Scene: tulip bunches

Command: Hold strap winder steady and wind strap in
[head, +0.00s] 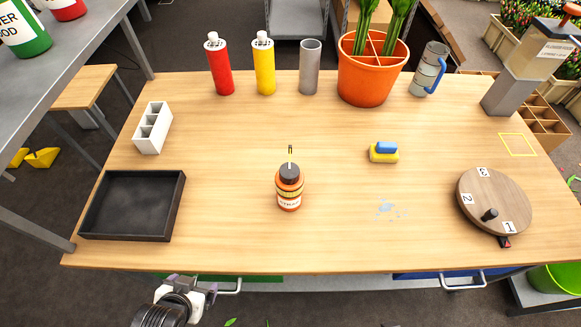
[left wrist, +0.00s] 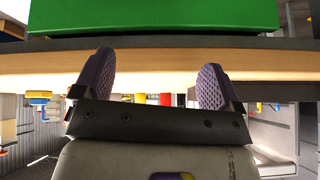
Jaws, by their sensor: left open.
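A round wooden disc (head: 483,197) with number labels and a black crank knob (head: 489,214) lies at the right front of the table. It looks like the winder, but I cannot be sure. A small black and red piece (head: 504,241) pokes out at its front edge; I cannot make out a strap. My left gripper (head: 197,289) is below the table's front edge at the left, far from the disc. The left wrist view shows its purple fingers (left wrist: 155,85) apart with nothing between them. My right gripper is not in view.
The wooden table (head: 330,240) holds an orange bottle (head: 289,190), a sponge (head: 384,152), a black tray (head: 130,205) and a white holder (head: 152,128). Spray cans and an orange pot (head: 370,80) stand at the back. A drawer handle (head: 462,281) juts out in front.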

